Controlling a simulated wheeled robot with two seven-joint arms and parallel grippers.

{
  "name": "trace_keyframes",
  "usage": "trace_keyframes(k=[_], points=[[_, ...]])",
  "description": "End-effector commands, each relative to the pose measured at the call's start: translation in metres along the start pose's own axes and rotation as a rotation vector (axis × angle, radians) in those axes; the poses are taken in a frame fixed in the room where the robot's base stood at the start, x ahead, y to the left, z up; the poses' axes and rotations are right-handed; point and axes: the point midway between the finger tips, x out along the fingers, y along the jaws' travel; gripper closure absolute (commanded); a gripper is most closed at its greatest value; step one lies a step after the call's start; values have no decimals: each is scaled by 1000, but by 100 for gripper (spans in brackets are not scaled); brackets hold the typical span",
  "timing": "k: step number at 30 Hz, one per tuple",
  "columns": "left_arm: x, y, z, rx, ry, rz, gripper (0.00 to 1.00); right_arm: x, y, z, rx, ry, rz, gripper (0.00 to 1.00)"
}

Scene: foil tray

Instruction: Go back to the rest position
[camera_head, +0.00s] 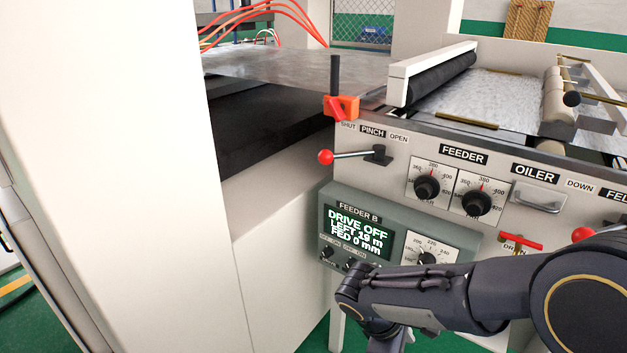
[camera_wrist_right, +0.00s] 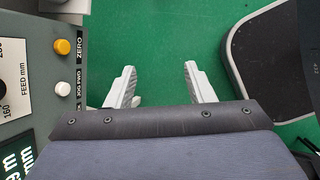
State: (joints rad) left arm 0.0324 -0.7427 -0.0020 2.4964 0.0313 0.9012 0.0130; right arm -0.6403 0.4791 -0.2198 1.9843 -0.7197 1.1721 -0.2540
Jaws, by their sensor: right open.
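My right gripper (camera_wrist_right: 158,82) is open and empty in the right wrist view, with its two pale fingers apart over the green floor. In the head view my right arm comes in from the right and crosses in front of the lower panel. The gripper itself is not clearly seen there. The grey-green Feeder B panel (camera_head: 325,222) is behind the arm, with a screen (camera_head: 357,235) reading DRIVE OFF, LEFT 19 m, FED 0 mm. The arm hides part of this panel. My left gripper is not in view.
The feeder front carries a red-knobbed pinch lever (camera_head: 325,157), two dials (camera_head: 427,187) and a red valve handle (camera_head: 521,241). In the wrist view, the panel's yellow button (camera_wrist_right: 62,47) and white button (camera_wrist_right: 61,88) are left of the fingers. A black-topped, pale-rimmed object (camera_wrist_right: 280,65) is at right.

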Motion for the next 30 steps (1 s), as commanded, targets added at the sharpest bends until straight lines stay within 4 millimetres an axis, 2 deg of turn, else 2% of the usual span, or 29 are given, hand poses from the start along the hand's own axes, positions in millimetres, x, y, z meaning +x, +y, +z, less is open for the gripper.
trace_keyframes(k=[1, 3, 10, 15, 26, 28, 30], points=[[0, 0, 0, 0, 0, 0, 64, -3, -6, 21, 112, 78, -71, 52], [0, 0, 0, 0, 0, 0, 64, -7, -18, 42, 253, 174, -159, 52], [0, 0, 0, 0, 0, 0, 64, -29, -57, 94, 715, 474, -380, 52], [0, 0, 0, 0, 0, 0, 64, -43, -77, 112, 964, 631, -461, 52], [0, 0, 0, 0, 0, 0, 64, -60, -100, 126, 1310, 850, -523, 52], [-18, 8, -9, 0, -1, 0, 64, -81, -95, 135, 1313, 852, -528, 52], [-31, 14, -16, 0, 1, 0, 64, -93, -92, 141, 1310, 851, -528, 52]])
